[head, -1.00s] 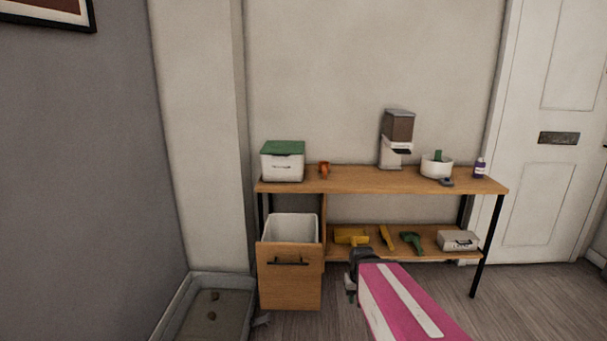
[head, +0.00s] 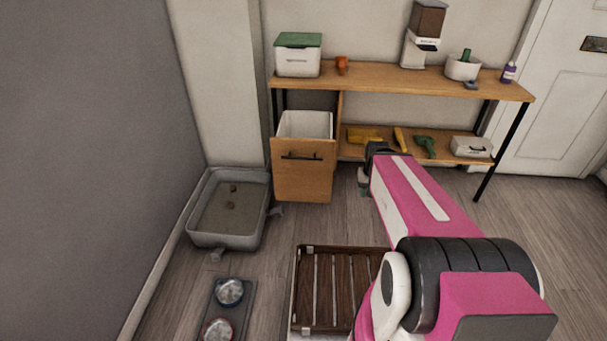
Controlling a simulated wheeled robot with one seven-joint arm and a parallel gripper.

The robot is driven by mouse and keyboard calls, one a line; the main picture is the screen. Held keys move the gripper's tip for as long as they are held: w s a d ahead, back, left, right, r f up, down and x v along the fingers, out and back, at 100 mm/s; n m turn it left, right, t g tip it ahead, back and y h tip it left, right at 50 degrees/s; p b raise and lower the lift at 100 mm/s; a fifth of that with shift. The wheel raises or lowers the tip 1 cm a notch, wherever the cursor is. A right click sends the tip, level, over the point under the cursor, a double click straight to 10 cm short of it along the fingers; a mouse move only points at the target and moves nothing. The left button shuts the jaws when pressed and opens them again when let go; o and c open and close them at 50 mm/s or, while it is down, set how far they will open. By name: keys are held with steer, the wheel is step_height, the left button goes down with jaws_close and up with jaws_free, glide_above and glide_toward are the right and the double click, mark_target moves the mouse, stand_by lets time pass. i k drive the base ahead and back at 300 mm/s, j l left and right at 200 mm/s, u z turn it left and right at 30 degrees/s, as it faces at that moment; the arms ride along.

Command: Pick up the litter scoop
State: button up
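I cannot tell for certain which thing is the litter scoop. A green tool with a handle (head: 425,146) lies on the lower shelf and looks somewhat like a scoop. A yellow piece (head: 365,135) and a slim yellow tool (head: 400,139) lie left of it. The grey litter tray (head: 194,222) stands on the floor at left, with dark clumps in its litter. My gripper (head: 364,182) is held out in front of the shelf, apart from these things. Its fingers are small and dark, so its opening is unclear.
The wooden shelf unit (head: 385,84) holds a white bin with green lid, feeder and bowl. An open bin drawer (head: 303,172) juts out at its left. A slatted wooden mat (head: 325,290) and a bowl stand (head: 246,300) lie on the floor nearer me.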

mark_target(427, 144)
steer(key=u, duration=1.3)
steer(key=z, duration=2.05)
steer(key=i+l+u, duration=0.2)
steer(key=i, duration=0.35)
steer(key=i+l+u, duration=0.2)
steer(key=i, duration=0.3)
steer(key=i+l+u, duration=0.25)
steer(key=i, duration=0.25)
